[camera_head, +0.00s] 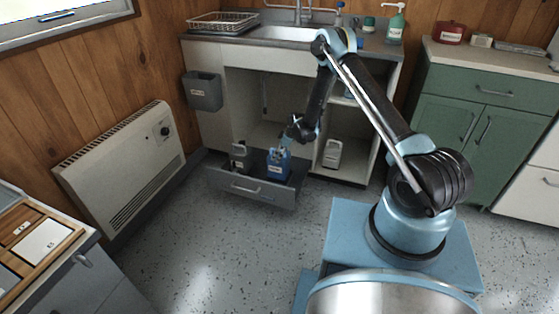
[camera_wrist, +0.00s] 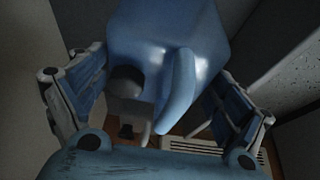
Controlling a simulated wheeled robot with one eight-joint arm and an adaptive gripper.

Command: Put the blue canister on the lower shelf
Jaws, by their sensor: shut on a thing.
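The blue canister (camera_head: 278,165) has a pale label and stands in or just above the open grey drawer (camera_head: 247,191) under the sink. My gripper (camera_head: 283,146) reaches down to its top and is shut on it. In the wrist view the blue canister (camera_wrist: 205,35) fills the upper middle, with its handle and a dark cap between the two fingers of my gripper (camera_wrist: 165,110). Where the fingers touch it is hard to see. The lower shelf (camera_head: 322,165) is at the right of the sink cabinet, with a white container (camera_head: 332,153) on it.
Another bottle (camera_head: 240,158) stands at the drawer's left. A grey bin (camera_head: 203,91) hangs on the cabinet's left side. A heater (camera_head: 122,167) is at the left wall, and a green cabinet (camera_head: 478,120) stands at the right. The floor (camera_head: 230,245) before the drawer is clear.

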